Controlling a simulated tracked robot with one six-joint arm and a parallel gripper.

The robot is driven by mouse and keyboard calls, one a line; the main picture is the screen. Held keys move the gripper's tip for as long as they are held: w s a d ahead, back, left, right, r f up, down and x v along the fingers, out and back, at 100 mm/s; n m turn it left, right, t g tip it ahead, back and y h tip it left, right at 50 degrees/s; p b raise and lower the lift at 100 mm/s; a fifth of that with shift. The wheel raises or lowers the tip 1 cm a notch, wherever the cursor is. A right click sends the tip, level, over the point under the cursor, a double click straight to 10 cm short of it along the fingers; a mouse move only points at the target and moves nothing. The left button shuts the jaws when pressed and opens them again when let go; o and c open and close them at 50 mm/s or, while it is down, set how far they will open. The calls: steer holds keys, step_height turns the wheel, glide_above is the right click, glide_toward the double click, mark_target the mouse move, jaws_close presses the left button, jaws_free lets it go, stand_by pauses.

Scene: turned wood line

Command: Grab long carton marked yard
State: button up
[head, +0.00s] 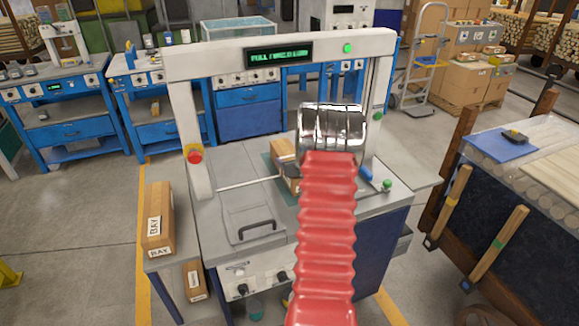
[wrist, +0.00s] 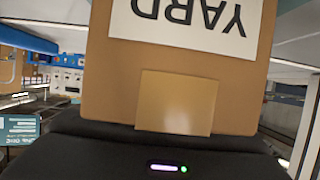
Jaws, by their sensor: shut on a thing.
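The long carton marked YARD (wrist: 190,62) fills the middle of the wrist view, its white label upside down and a lighter tan patch below it. In the head view the brown carton (head: 283,149) is partly hidden behind my red-sleeved arm, on or just above the grey machine table; I cannot tell which. My gripper (head: 292,170) is shut on it; only a dark part of the gripper shows beside the arm. The wrist view shows the black gripper body (wrist: 120,150) against the carton's near end.
A white frame (head: 200,110) with a green display (head: 280,56) arches over the table.

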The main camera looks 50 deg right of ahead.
steer(key=shift+r, duration=0.1)
steer(key=shift+c, duration=1)
steer(key=shift+r, duration=0.1)
step_height(320, 180, up, 10)
steer(key=shift+f, duration=0.1)
steer(key=shift+s, duration=0.1)
